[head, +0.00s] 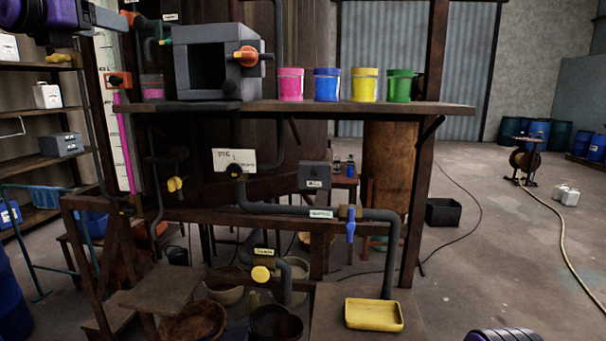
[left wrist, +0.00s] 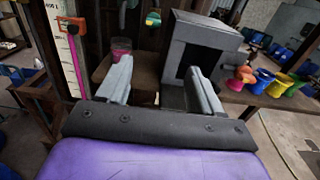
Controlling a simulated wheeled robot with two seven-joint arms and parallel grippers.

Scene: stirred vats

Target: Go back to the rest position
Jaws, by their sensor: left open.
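My left gripper (head: 118,18) shows at the top left of the head view, in front of and above the left end of the shelf. In the left wrist view its two grey fingers (left wrist: 160,92) are spread apart with nothing held between them. Beyond them stands a grey box (left wrist: 205,42) with a dark square opening. The same box (head: 212,62) sits on the shelf in the head view, with an orange-handled valve (head: 246,57) on its right. My right gripper does not show; only a purple and black part of my own body shows at the bottom right edge.
A wooden shelf (head: 440,111) carries pink (head: 291,85), blue (head: 327,85), yellow (head: 364,85) and green (head: 399,87) cups. A pink-filled jar (head: 152,88) stands left of the box. Pipes with valves run below, above a yellow tray (head: 374,315). Open floor lies to the right.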

